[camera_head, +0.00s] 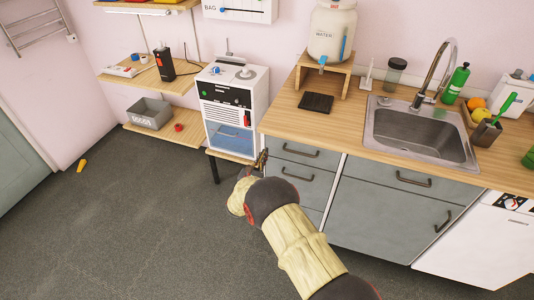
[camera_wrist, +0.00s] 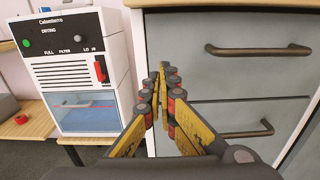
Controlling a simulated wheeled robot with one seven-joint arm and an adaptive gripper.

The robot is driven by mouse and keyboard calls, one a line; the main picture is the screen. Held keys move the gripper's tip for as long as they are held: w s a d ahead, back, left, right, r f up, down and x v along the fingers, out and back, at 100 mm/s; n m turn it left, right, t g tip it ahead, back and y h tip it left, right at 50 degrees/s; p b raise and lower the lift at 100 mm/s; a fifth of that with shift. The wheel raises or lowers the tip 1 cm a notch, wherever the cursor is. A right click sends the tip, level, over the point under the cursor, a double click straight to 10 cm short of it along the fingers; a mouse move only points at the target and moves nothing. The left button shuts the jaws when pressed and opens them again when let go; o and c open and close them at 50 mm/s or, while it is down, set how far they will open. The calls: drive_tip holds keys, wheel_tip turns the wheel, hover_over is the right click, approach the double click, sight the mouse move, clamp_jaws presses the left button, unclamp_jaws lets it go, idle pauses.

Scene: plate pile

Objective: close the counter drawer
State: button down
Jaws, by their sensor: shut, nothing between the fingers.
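The counter has a grey drawer front (camera_head: 300,151) with a dark bar handle at the top of its left column, and another drawer (camera_head: 301,172) below it. In the wrist view the upper drawer front (camera_wrist: 230,75) fills the right side, with a lower drawer (camera_wrist: 215,112) under it. No clear gap shows around these fronts. My gripper (camera_head: 262,160) is at the left end of the counter, beside the drawer column. In the wrist view my gripper (camera_wrist: 164,72) is shut and empty, its fingertips in front of the upper drawer's left edge. I cannot tell whether they touch it.
A white drying machine (camera_head: 233,103) stands left of the counter on a low wooden stand; it also shows in the wrist view (camera_wrist: 75,62). The wooden countertop (camera_head: 350,120) overhangs the drawers. A sink (camera_head: 420,135) is further right. The grey floor (camera_head: 130,220) at left is mostly clear.

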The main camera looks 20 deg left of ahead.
drive_tip(key=s+p, duration=0.3)
drive_tip(key=s, duration=0.6)
drive_tip(key=shift+s+a, duration=0.4)
